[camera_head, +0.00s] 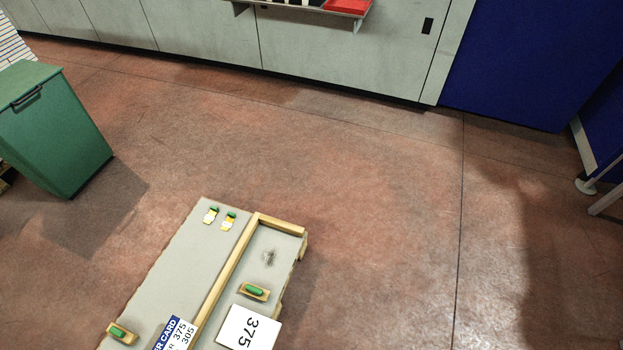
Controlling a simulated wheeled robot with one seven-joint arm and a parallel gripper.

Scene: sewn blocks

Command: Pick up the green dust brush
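A low grey-topped table (190,259) with wooden edging stands at the bottom middle. On its right section lies a small green piece on a wooden base (254,291), which may be a green dust brush. A similar green-and-wood piece (122,332) lies at the table's lower left. I cannot tell which of these is the dust brush. My gripper is not in view.
A white card marked 375 (248,328) and a blue-and-white card (177,334) lie on the table. A green bin (54,130) stands at the left. Grey cabinets (330,55) and a blue panel (545,65) line the back.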

